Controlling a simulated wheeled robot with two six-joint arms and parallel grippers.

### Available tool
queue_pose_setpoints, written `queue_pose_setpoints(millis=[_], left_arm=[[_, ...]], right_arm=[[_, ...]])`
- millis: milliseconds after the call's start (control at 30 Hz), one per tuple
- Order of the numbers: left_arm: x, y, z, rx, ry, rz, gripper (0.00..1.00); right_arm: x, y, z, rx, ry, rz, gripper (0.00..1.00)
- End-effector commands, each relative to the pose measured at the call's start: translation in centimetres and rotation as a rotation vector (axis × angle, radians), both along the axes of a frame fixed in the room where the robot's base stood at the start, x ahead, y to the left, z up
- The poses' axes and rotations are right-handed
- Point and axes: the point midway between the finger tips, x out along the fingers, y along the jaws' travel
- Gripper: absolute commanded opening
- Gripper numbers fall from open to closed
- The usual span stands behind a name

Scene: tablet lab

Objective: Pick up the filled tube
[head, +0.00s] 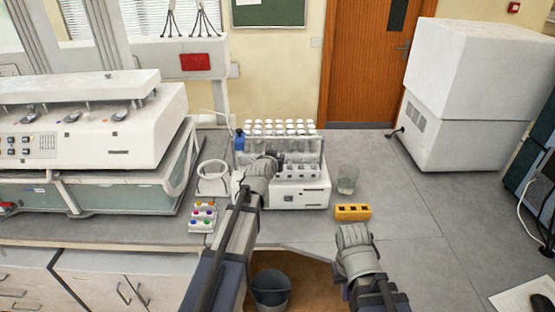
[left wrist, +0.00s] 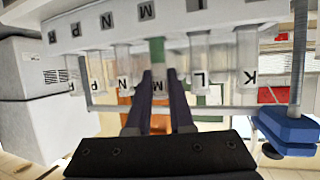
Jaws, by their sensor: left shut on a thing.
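The tube rack (head: 312,170) stands on the bench with several white-capped tubes in it. In the left wrist view, which is upside down, a tube with green filling (left wrist: 157,50) stands in a row of clear tubes, close to an M label. My left gripper (left wrist: 160,78) is shut on this filled tube, its two dark fingers at the tube's sides. In the head view my left gripper (head: 279,157) reaches the front of the rack and hides the tube there. The end of my right arm shows at the lower right, but its fingers cannot be seen.
A blue object (head: 239,141) is at the rack's left end. A glass beaker (head: 347,180) and a yellow block (head: 352,212) stand to its right. A white ring-shaped holder (head: 213,180) and colored-dot blocks (head: 202,216) are left. The right bench is mostly clear.

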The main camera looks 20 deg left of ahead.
Motion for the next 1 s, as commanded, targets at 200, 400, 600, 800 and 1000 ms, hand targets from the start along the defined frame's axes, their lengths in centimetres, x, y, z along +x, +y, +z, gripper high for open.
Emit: queue_pose_setpoints(millis=[200,400,600,800,1000], left_arm=[[0.0,0.0,2.6,0.0,0.0,0.0,0.0],[0.0,0.0,5.8,0.0,0.0,0.0,0.0],[0.0,0.0,8.6,0.0,0.0,0.0,0.0],[0.0,0.0,9.7,0.0,0.0,0.0,0.0],[0.0,0.0,9.5,0.0,0.0,0.0,0.0]], right_arm=[[0.0,0.0,2.6,0.0,0.0,0.001,0.0],[0.0,0.0,5.8,0.0,0.0,0.002,0.0],[0.0,0.0,8.6,0.001,0.0,-0.004,0.0],[0.0,0.0,9.7,0.002,0.0,-0.008,0.0],[0.0,0.0,9.5,0.002,0.0,-0.008,0.0]])
